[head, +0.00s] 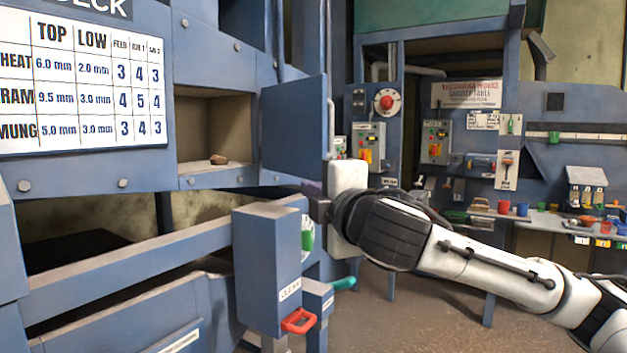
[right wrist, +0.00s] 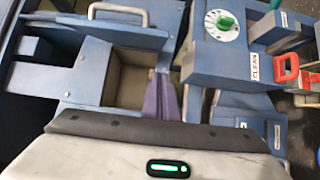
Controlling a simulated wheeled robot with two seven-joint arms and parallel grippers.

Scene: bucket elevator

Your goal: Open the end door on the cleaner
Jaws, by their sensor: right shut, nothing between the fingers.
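The end door (head: 294,125) is a flat blue panel. It stands swung out beside a square opening (head: 205,125) in the blue machine, with a small brown lump (head: 218,160) on the opening's sill. In the right wrist view, a blue panel with a grey bar handle (right wrist: 118,13) lies beside a tan-lined opening (right wrist: 130,78). My right gripper (head: 317,205) is shut and empty, just below the door's lower right corner in the head view. I cannot tell how near it is to the door. My left gripper is out of view.
A blue box (head: 266,270) with a red handle (head: 299,320) and a green knob (head: 307,235) stands below the door. A deck chart (head: 80,85) hangs at the left. Control boxes (head: 369,147) and a bench with coloured cups (head: 503,207) stand behind. Brown floor (head: 430,315) lies at the right.

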